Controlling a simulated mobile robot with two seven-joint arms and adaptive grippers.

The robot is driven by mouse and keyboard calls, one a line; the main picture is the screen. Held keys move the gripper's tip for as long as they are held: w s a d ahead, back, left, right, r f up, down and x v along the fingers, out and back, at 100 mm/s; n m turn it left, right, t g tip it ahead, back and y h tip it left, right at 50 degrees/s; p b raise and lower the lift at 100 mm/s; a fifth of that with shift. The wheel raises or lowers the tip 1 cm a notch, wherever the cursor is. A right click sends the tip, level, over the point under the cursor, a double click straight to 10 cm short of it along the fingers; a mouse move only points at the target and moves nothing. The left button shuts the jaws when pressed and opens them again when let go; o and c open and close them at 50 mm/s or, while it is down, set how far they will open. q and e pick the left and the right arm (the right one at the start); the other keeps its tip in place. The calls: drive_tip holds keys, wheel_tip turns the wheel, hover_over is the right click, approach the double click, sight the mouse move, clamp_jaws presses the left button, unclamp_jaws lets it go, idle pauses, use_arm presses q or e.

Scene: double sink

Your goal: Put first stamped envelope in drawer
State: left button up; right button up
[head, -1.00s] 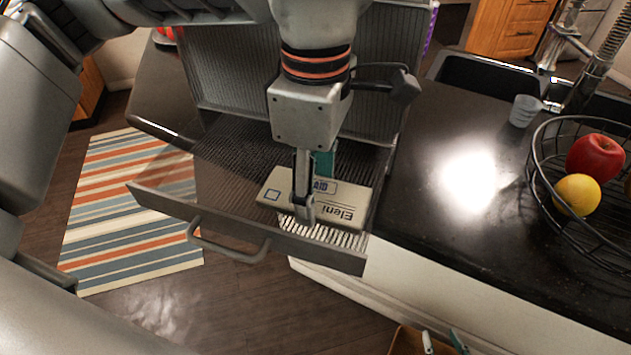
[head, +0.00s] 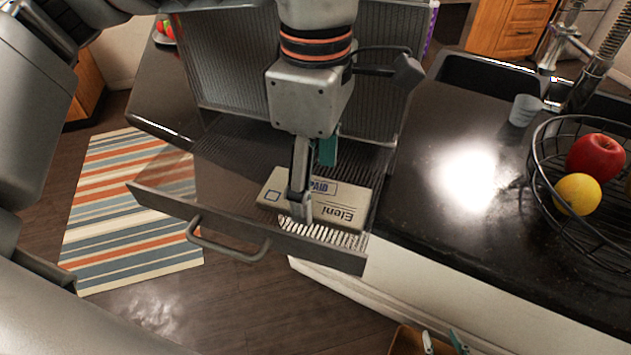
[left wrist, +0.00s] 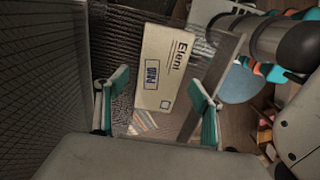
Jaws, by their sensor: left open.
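The stamped envelope (head: 335,205), cream with "Eleni" and a blue "PAID" mark, lies inside the open drawer (head: 160,197) near its front right. It also shows in the left wrist view (left wrist: 163,70), flat on the ribbed drawer floor. My left gripper (head: 312,185) is over the drawer, pointing down above the envelope. In the left wrist view its two teal-padded fingers (left wrist: 160,95) stand wide apart with the envelope between and beyond them, and nothing is gripped. The right gripper is not seen in the head view.
The drawer's handle (head: 228,243) faces front. To the right is a dark counter (head: 450,220) with a wire fruit basket (head: 560,215), a cup (head: 524,109) and a sink (head: 480,80). A striped rug (head: 125,215) lies on the floor at left.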

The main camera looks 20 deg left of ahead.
sight(316, 196)
use_arm(q)
wheel_tip(316, 196, up, 11)
drive_tip(key=shift+f, duration=0.2)
drive_tip(key=shift+s+d, duration=0.1)
drive_tip(key=shift+s, duration=0.05)
idle(0.4)
